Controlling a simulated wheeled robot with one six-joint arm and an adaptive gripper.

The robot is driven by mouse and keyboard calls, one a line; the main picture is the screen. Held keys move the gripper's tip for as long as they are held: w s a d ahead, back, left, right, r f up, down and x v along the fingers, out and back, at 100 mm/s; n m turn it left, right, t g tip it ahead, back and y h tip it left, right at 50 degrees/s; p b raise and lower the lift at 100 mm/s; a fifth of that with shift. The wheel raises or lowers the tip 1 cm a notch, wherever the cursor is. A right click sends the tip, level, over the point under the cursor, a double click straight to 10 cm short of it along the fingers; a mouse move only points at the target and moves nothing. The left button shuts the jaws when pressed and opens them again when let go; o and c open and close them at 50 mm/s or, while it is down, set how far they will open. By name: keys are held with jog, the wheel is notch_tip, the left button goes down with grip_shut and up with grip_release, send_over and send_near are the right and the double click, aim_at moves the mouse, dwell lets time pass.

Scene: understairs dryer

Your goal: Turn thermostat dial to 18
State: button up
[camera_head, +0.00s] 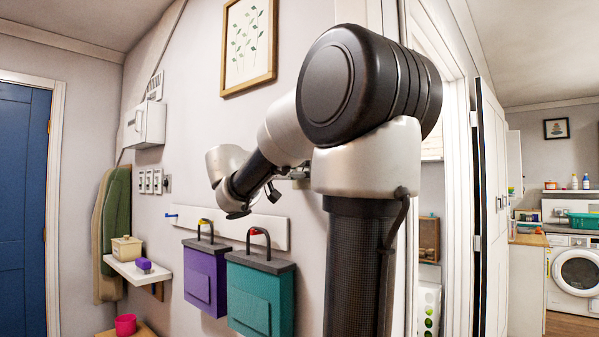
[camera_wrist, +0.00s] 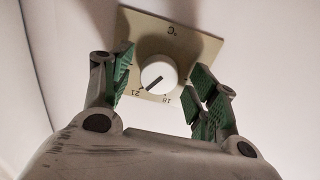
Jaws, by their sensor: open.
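The thermostat shows in the wrist view as a beige square plate (camera_wrist: 185,42) on a pale wall, marked °C near its top in the picture. Its round white dial (camera_wrist: 158,75) has a dark pointer line that points down-left, toward the printed 21. The printed 18 is to the right of the 21, below the dial. My gripper (camera_wrist: 163,72) is open, with one green-padded finger on each side of the dial and a gap on both sides. Whether the pads reach the dial's depth is unclear. In the head view my arm reaches to the wall, and I cannot make out the thermostat there.
A purple box (camera_head: 205,280) and a teal box (camera_head: 262,300) hang from a white rail below my arm. A framed plant picture (camera_head: 249,45) hangs above. A small white shelf (camera_head: 140,270) is at left. A door frame (camera_head: 452,150) stands right of my arm.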

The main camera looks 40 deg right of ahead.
jog(key=c, duration=1)
jog(key=shift+n, duration=0.5)
jog(key=n, duration=0.4)
jog(key=shift+n, duration=0.4)
jog(key=n, duration=0.6)
jog(key=shift+s+r, duration=0.1)
jog(key=shift+r, duration=0.05)
jog(key=o, duration=1)
